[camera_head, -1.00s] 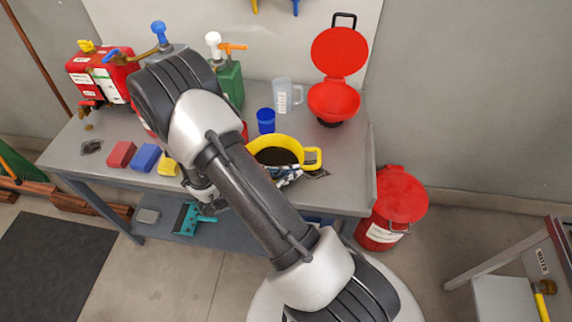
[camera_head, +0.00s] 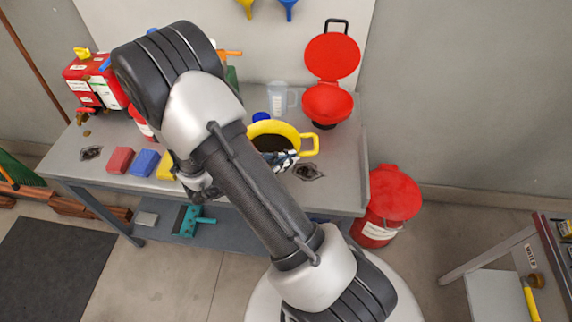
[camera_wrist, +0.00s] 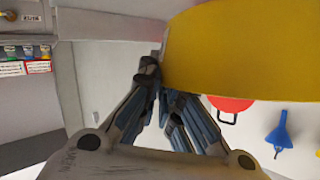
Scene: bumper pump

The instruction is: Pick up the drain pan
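The drain pan (camera_head: 310,145) is yellow, with a loop handle on its right and dark liquid inside. It is above the grey workbench, partly hidden behind my arm. My gripper (camera_head: 285,160) is at the pan's near side, its fingers closed on the wall. In the wrist view, the pan (camera_wrist: 245,50) fills the upper right as a large yellow surface. The fingertips of my gripper (camera_wrist: 157,78) meet at its left edge. The exact contact is partly hidden.
A red funnel with raised lid (camera_head: 328,103), a clear jug (camera_head: 279,98) and a blue cup (camera_head: 260,117) stand behind the pan. A dark stain (camera_head: 309,172) marks the workbench (camera_head: 335,185). A red bin (camera_head: 388,207) stands on the floor at right.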

